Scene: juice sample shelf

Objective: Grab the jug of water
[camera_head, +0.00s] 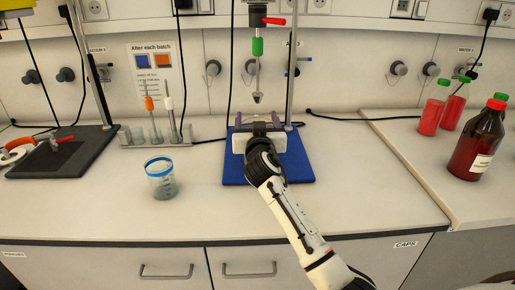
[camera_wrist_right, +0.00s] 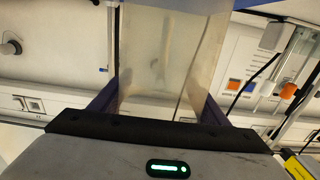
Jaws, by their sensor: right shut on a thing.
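In the head view my gripper and wrist hide most of that vessel. My left gripper is not in view.
A beaker with a blue rim (camera_head: 161,180) stands left of the blue mat (camera_head: 236,171).

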